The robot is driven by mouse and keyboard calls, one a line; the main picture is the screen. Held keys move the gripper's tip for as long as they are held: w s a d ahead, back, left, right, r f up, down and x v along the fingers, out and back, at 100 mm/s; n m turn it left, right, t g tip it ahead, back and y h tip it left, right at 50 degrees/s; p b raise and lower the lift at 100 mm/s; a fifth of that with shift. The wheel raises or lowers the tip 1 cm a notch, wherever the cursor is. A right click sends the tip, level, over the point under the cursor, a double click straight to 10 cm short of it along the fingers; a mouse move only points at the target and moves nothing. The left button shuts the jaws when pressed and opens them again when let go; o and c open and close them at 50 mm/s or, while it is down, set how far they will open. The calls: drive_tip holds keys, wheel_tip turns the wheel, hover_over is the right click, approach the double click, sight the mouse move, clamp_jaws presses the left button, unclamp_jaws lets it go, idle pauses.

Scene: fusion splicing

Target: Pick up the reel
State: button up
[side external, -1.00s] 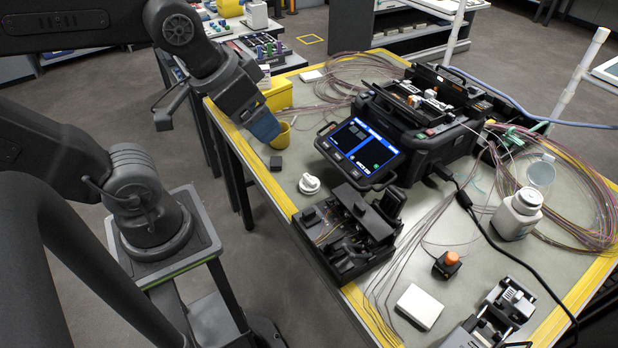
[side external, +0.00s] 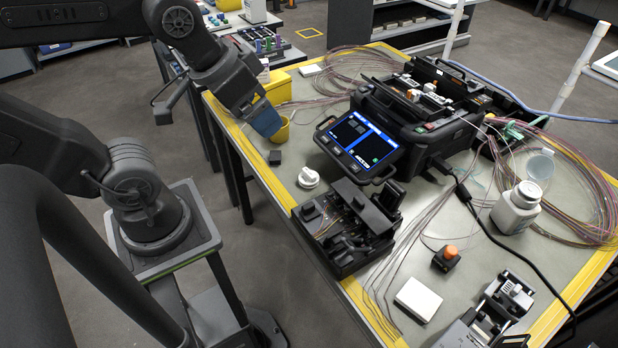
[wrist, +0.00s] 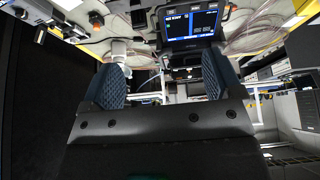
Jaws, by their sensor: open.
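The reel (side external: 308,177) looks like a small white round piece with a raised hub. It lies on the grey worktable near its left edge, in front of the splicer's screen.
The fusion splicer (side external: 415,115) stands behind the reel. A black tool tray (side external: 345,228) is close in front. Loose fibre coils (side external: 345,70) lie at the back.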

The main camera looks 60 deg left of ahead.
drive_tip(key=w+a+f+n+g, duration=0.2)
drive_tip(key=w+a+f+n, duration=0.1)
drive_tip(key=w+n, duration=0.35)
drive_tip(key=n+g, duration=0.4)
drive_tip(key=n, duration=0.8)
hover_over(308, 171)
wheel_tip(308, 171, down, 15)
drive_tip(key=f, duration=0.7)
drive_tip(key=shift+w+d+f, duration=0.15)
drive_tip(key=shift+w+f, duration=0.1)
drive_tip(key=shift+f, duration=0.05)
drive_tip(key=shift+s+f, duration=0.15)
drive_tip(key=shift+f, duration=1.35)
drive_tip(key=shift+s+f, duration=0.1)
drive_tip(key=shift+f, duration=1.35)
drive_tip(key=c, duration=1)
drive_tip(key=shift+r, duration=0.1)
